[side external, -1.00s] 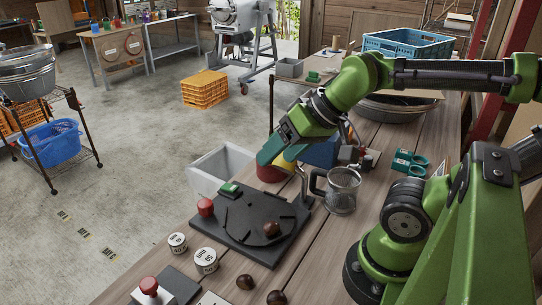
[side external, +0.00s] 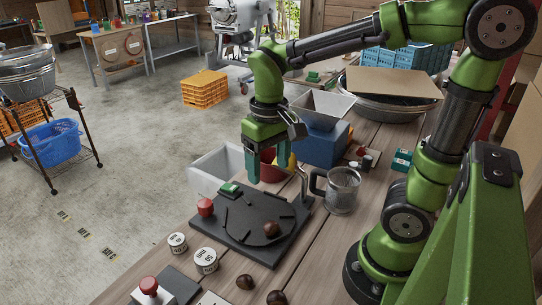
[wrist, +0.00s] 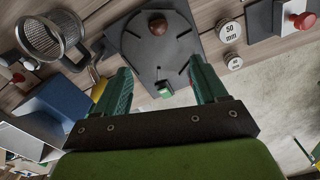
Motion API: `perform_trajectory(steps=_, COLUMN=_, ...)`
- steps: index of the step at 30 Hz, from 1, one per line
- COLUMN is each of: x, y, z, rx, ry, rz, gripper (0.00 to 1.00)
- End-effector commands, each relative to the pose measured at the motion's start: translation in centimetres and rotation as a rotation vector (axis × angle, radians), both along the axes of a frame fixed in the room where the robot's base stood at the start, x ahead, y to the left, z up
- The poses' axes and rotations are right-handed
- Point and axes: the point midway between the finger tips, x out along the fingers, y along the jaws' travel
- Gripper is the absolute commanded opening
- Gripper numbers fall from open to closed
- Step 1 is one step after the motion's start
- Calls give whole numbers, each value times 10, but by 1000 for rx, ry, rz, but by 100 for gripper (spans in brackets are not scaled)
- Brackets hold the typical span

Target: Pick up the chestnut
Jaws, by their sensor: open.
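A brown chestnut (side external: 271,229) lies on the dark slotted plate (side external: 237,243) on the wooden bench. It also shows near the top of the wrist view (wrist: 158,23), on the same plate (wrist: 128,45). Two more chestnuts, one here (side external: 245,282) and one beside it (side external: 277,297), lie on the bench at the front. My gripper (side external: 267,174) points down above the far edge of the plate, with its teal fingers apart and nothing between them. In the wrist view my gripper (wrist: 158,70) is open, and the chestnut is beyond the fingertips.
A glass-like mug (side external: 342,190) stands right of the plate. A green block (side external: 229,189) and a red knob (side external: 205,207) sit at the plate's left side. White size discs (side external: 206,261) and a red button (side external: 149,285) stand at front left. A blue box (side external: 322,145) is behind.

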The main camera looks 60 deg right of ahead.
Motion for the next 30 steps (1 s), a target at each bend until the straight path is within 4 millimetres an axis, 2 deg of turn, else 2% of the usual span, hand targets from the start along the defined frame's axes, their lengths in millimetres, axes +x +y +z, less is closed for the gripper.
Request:
perform_trajectory(steps=2, x=-3, y=-1, z=-4, rx=-3, ry=13, rz=-6, gripper=72)
perform_trajectory(steps=5, x=-5, y=-1, z=-20, rx=-2, ry=21, rz=-8, gripper=72)
perform_trajectory(steps=15, x=-5, y=0, z=-92, rx=0, ry=20, rz=-8, gripper=72)
perform_trajectory(steps=18, x=-5, y=0, z=-106, rx=-1, ry=18, rz=-8, gripper=72)
perform_trajectory(steps=25, x=-5, y=0, z=-122, rx=0, ry=16, rz=-9, gripper=72)
perform_trajectory(steps=30, x=-8, y=0, z=-148, rx=-1, ry=19, rz=-8, gripper=72)
